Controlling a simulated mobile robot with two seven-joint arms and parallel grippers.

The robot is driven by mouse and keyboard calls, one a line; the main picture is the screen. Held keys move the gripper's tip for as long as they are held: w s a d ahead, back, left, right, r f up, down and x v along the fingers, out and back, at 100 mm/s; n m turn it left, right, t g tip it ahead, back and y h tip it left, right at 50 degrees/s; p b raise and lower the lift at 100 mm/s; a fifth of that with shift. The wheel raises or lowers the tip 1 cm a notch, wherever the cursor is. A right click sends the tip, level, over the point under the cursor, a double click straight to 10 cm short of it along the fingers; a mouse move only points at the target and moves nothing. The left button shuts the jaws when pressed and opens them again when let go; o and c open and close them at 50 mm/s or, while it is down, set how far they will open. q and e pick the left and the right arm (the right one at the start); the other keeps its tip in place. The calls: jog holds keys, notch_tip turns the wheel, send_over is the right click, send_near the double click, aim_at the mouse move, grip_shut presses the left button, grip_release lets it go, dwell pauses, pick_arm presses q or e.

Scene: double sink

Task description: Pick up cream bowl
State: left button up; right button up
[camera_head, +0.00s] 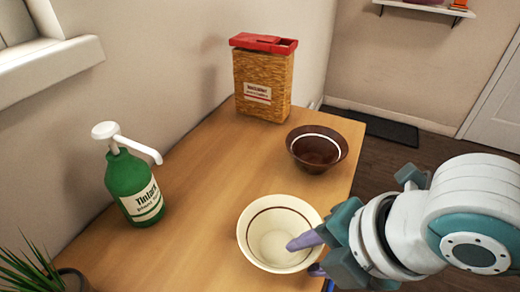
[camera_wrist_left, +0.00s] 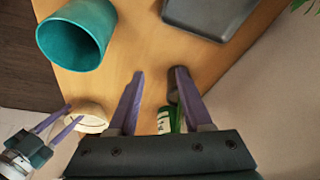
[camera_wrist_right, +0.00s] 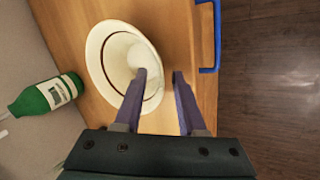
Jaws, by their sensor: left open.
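The cream bowl (camera_head: 270,222) with a dark ring inside stands upright near the table's front right edge. My right gripper (camera_head: 312,256) reaches it from the right, one purple finger inside the bowl and the other outside the rim. In the right wrist view the fingers (camera_wrist_right: 160,78) are apart, with the bowl's rim (camera_wrist_right: 91,52) passing between them; contact cannot be told. The bowl also shows partly in the left wrist view (camera_wrist_left: 92,112). My left gripper (camera_wrist_left: 157,75) is open and empty above the table, out of the head view.
A brown bowl (camera_head: 317,150) stands behind the cream bowl, near a red-lidded box (camera_head: 263,85). A green pump bottle (camera_head: 135,185) and a plant (camera_head: 30,270) are at left. A teal container (camera_wrist_left: 76,35) and dark tray (camera_wrist_left: 208,14) show in the left wrist view. A blue handle (camera_wrist_right: 214,40) is by the edge.

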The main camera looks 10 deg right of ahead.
grip_shut()
dwell(1.4)
